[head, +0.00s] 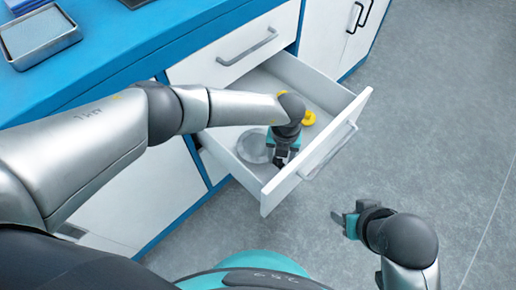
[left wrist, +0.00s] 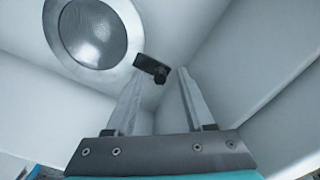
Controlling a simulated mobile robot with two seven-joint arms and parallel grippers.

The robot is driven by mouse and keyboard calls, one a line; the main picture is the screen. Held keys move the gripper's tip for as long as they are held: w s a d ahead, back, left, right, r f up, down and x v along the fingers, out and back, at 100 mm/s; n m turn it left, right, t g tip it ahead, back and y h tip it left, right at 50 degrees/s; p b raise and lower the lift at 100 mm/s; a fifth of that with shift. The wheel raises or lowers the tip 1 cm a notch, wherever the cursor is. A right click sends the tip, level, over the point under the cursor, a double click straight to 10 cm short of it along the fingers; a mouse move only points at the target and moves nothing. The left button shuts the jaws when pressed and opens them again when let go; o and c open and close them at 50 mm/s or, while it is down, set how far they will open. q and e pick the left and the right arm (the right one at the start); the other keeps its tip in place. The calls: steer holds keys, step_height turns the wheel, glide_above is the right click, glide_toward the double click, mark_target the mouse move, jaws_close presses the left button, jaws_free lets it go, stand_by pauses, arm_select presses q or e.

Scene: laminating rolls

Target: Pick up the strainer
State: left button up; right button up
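The strainer (head: 252,147) lies in the open drawer, a round grey mesh bowl with a pale metal rim. In the left wrist view its mesh bowl (left wrist: 92,33) is at the upper left. Its short black handle (left wrist: 152,68) points toward my left gripper (left wrist: 160,76). My left gripper is open, its two fingers apart, with the handle near the fingertips; whether they touch I cannot tell. In the head view my left gripper (head: 281,160) reaches down into the drawer beside the strainer. My right gripper (head: 345,220) hangs outside the drawer, over the floor; its opening is unclear.
The drawer's front panel (head: 318,150) and side walls stand close around my left gripper. The blue counter (head: 130,50) holds a metal tray (head: 38,35). The grey floor (head: 430,120) to the right is clear.

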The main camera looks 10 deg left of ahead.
arm_select(q)
jaws_close()
stand_by(1.2)
